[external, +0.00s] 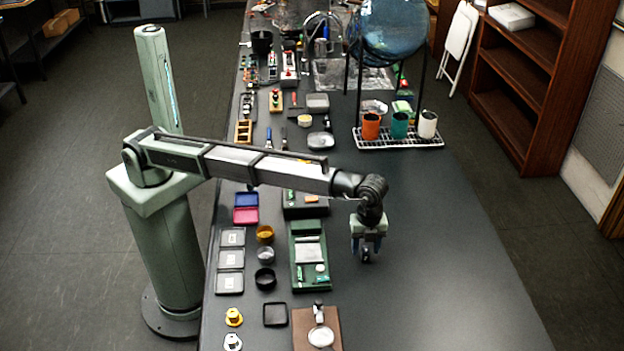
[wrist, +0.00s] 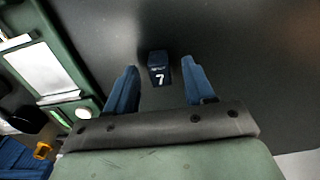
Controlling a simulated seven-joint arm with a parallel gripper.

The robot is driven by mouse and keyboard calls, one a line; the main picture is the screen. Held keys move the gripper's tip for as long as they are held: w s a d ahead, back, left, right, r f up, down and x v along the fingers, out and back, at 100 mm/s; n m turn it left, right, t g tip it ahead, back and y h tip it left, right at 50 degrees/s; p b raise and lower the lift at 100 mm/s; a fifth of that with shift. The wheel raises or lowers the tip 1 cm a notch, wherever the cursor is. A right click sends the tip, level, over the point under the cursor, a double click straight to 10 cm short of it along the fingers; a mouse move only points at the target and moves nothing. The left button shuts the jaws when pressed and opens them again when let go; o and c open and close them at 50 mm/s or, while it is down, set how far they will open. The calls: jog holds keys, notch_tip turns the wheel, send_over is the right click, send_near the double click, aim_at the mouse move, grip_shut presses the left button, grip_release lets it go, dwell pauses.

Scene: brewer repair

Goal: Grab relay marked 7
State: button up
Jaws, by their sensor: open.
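The relay marked 7 (wrist: 159,70) is a small dark blue block with a white 7 on its face. In the wrist view it stands on the dark table, ahead of and between the two blue fingers of my gripper (wrist: 160,85). The fingers are spread on either side of its line, and I see no contact. In the external view my gripper (external: 366,252) is over the table just right of the green tray. There I cannot make out the relay clearly apart from the gripper.
The green tray (external: 297,281) with small parts lies left of my gripper; its edge also shows in the wrist view (wrist: 75,75). A brown board (external: 302,335) lies in front. A white rack (external: 435,142) with cups stands farther back. The table right of my gripper is clear.

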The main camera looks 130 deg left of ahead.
grip_shut()
dwell(0.5)
